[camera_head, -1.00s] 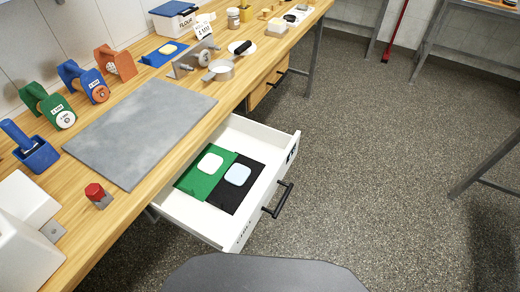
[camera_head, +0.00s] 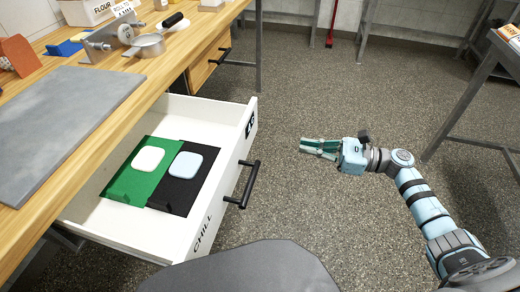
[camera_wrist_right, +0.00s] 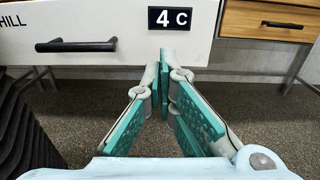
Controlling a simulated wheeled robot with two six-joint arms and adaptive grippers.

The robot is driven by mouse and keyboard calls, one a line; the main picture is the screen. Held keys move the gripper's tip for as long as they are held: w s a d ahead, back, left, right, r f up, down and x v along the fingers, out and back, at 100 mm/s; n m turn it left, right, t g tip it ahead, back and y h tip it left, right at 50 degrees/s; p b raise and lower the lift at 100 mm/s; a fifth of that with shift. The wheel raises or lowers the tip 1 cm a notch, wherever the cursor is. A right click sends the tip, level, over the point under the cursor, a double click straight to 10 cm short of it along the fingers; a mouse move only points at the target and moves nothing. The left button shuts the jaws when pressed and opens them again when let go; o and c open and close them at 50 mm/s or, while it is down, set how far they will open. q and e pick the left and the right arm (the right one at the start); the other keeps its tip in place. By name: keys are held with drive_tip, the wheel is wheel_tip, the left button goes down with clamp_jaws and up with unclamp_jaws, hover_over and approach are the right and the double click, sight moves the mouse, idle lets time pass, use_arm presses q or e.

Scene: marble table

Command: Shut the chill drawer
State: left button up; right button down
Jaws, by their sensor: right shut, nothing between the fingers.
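The chill drawer (camera_head: 222,208) stands pulled out from under the wooden table. It is white, with CHILL lettering and a black bar handle (camera_head: 242,184) on its front. Inside lie a green mat and a black mat, with a white pad (camera_head: 148,159) and a pale blue pad (camera_head: 185,165) on them. My right gripper (camera_head: 304,146) is shut and empty, to the right of the drawer front and apart from it. In the wrist view the drawer front (camera_wrist_right: 118,20) with its handle (camera_wrist_right: 76,46) and a 4 C label is ahead of the fingers. My left gripper is out of view.
A grey slab (camera_head: 60,120) lies on the table (camera_head: 180,62). A closed wooden drawer (camera_head: 205,70) is beyond the open one. The floor right of the drawer is clear.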

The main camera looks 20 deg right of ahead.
sight(248, 136)
drive_tip(key=x, duration=1.3)
drive_tip(key=shift+w+r, duration=0.1)
